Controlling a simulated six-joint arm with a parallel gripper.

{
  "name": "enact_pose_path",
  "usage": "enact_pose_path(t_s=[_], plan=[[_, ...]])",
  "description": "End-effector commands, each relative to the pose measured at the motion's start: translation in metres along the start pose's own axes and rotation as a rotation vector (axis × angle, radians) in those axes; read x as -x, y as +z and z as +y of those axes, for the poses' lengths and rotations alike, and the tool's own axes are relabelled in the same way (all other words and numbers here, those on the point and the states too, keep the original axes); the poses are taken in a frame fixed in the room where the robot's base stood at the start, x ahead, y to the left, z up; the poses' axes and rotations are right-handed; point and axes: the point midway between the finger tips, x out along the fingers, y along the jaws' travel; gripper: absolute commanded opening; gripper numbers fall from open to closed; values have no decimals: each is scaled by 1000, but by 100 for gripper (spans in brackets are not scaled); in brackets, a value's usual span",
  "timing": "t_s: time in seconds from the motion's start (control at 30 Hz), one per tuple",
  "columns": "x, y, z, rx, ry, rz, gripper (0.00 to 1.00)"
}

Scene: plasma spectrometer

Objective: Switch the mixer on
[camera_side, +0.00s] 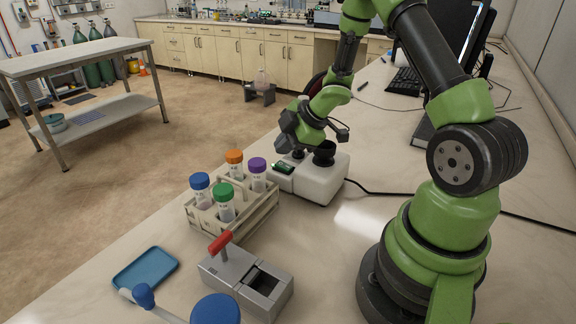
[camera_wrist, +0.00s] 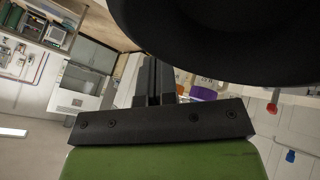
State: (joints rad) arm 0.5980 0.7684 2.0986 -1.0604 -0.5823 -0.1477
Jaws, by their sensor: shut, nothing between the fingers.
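The mixer (camera_side: 318,180) is a white box on the bench with a black cup (camera_side: 324,154) on top and a small dark panel (camera_side: 283,168) with a green mark at its left end. My gripper (camera_side: 297,152) is shut and empty, just above the mixer, left of the cup and behind the panel. I cannot tell whether its tips touch the mixer. In the wrist view the dark fingers (camera_wrist: 153,82) are together. A large black rounded shape fills the top of that view; I cannot tell what it is.
A rack (camera_side: 262,215) with tubes capped orange, purple, blue and green stands left of the mixer. A grey device (camera_side: 262,285) with a red-handled lever and a blue tray (camera_side: 145,268) are nearer. A black cable runs right from the mixer. A keyboard (camera_side: 404,82) lies behind.

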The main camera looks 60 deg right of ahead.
Motion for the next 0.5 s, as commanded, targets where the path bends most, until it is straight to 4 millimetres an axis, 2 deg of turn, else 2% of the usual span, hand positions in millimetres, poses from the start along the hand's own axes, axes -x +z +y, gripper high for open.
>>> enact_pose_path(t_s=[0.3,0.5], plan=[[22,-16,16,4,4,1,0],[25,-18,18,1,1,-1,0]])
